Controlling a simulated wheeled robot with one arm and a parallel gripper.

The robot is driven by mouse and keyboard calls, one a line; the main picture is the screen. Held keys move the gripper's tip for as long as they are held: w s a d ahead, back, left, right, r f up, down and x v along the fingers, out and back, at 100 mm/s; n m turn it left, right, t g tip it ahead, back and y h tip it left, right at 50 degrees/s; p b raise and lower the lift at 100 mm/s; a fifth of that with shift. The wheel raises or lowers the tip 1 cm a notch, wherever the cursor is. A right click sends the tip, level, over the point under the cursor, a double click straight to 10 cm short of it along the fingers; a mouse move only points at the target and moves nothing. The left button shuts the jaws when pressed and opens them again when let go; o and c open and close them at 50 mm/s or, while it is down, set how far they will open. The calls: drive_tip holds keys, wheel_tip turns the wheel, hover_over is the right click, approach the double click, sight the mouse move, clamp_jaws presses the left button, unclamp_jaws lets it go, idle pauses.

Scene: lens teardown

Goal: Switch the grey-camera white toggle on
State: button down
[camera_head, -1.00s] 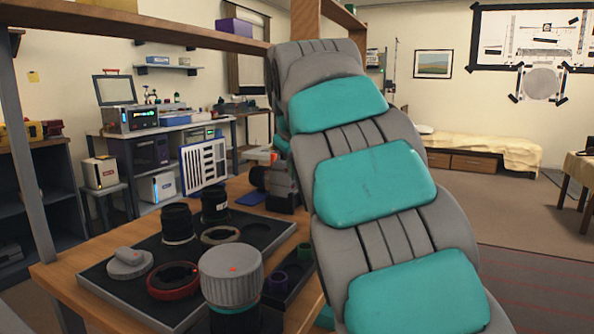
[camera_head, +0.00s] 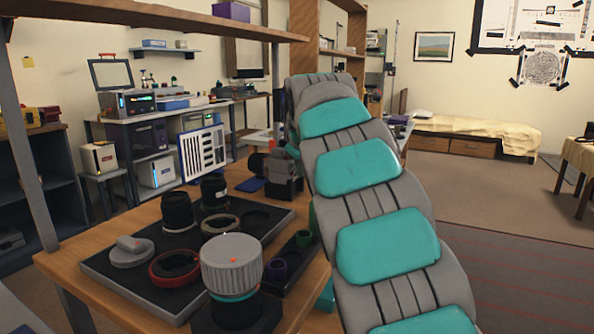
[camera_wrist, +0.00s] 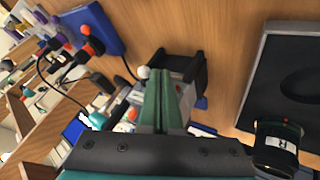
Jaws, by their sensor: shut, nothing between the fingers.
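The grey camera (camera_head: 284,178) stands on the wooden table, partly hidden behind my arm in the head view. In the wrist view, a grey and black body (camera_wrist: 188,92) that looks like it lies under my gripper. A small white round-topped knob (camera_wrist: 143,72), likely the white toggle, shows just left of the fingertips. I cannot tell whether they touch it or which way it is set. My gripper (camera_wrist: 161,82) has its green fingers together and empty, pointing at the camera body. In the head view my arm hides the gripper.
A dark tray (camera_head: 110,272) with lenses and rings lies left of my arm; its edge (camera_wrist: 255,75) shows in the wrist view. A black lens (camera_wrist: 278,145) stands at lower right there. A blue pad (camera_wrist: 95,28) and cabled parts lie at upper left. Bare wood lies between.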

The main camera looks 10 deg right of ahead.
drive_tip(key=shift+d+f+n+y+b, duration=0.1)
drive_tip(key=shift+d+n+y+b, duration=0.25)
drive_tip(key=shift+n+y+b, duration=0.4)
idle(0.3)
drive_tip(key=shift+d, duration=0.1)
drive_tip(key=shift+d+h, duration=0.25)
drive_tip(key=shift+w+d+b, duration=0.3)
drive_tip(key=shift+d+b, duration=0.1)
drive_tip(key=shift+d, duration=0.35)
drive_tip(key=shift+a, duration=0.1)
drive_tip(key=shift+a, duration=0.7)
